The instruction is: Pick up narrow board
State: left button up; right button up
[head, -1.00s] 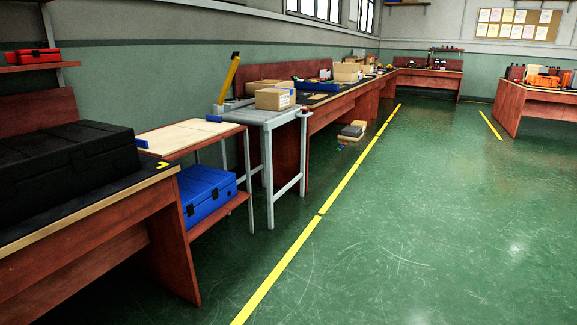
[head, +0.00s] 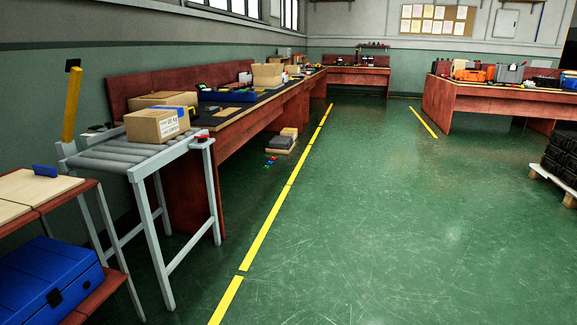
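Pale flat boards form the top of a small red-brown stand at the left edge. The farther board (head: 48,190) has a small blue object (head: 44,171) on it, and the nearer board (head: 10,211) is cut off by the picture edge. Thin dark lines part them. I cannot tell for sure which piece is the narrow board. An upright yellow bar (head: 71,105) with a dark top stands behind the roller conveyor (head: 125,158). Neither of my grippers is in view.
A cardboard box (head: 155,126) sits on the conveyor. A blue case (head: 48,280) is on the stand's lower shelf. Workbenches line the left and far walls. Small boxes (head: 281,142) lie on the floor by the bench. Black stacked crates (head: 562,155) stand at right. The middle green floor is clear.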

aim_at(225, 113)
jog(key=i, duration=2.65)
jog(key=i+u, duration=0.2)
jog(key=i, duration=0.35)
jog(key=i+l+u, duration=0.15)
jog(key=i, duration=0.4)
jog(key=i+l+u, duration=0.2)
jog(key=i, duration=0.35)
jog(key=i+l+u, duration=0.6)
jog(key=i+l, duration=0.1)
jog(key=i, duration=0.05)
